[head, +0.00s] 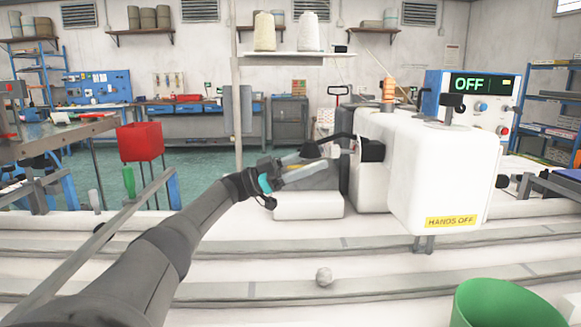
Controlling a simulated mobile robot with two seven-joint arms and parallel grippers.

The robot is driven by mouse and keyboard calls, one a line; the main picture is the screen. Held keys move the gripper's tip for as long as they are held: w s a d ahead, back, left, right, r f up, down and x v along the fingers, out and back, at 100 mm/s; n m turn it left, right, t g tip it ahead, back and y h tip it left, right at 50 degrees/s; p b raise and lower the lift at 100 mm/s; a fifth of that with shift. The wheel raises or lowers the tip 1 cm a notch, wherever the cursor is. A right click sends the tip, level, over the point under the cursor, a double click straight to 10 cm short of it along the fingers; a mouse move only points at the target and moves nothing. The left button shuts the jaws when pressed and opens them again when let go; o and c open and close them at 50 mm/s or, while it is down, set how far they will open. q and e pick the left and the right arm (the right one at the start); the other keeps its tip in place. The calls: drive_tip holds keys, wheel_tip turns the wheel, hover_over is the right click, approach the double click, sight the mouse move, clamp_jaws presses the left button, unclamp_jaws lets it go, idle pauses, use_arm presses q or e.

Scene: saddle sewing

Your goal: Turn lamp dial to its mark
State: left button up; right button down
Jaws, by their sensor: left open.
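A white sewing machine (440,165) with a yellow "HANDS OFF" label stands right of centre. A blue control box (432,88) behind it has a display (481,84) reading "OFF". A blue-faced knob (481,106) and a red button (502,130) are on its front. A black lamp-like fitting (371,149) sticks out from the machine's left side; I cannot make out a dial mark. My left gripper (322,160) is open, in front of the machine's left side close to that fitting. I cannot tell if it touches anything. My right gripper is not in view.
A green bin (505,304) stands at the lower right. Thread cones (264,31) stand on a shelf above. A red bin (141,141) is at the left. The front centre is mostly clear.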

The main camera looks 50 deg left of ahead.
use_arm(q)
drive_tip(key=b+v, duration=0.1)
drive_tip(key=v, duration=0.6)
drive_tip(key=shift+b, duration=0.35)
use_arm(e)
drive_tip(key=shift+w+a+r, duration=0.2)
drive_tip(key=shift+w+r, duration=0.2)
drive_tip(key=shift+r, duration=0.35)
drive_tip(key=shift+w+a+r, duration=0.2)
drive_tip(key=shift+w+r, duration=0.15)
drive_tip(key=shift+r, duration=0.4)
use_arm(q)
drive_tip(key=shift+a, duration=0.1)
drive_tip(key=shift+s, duration=0.1)
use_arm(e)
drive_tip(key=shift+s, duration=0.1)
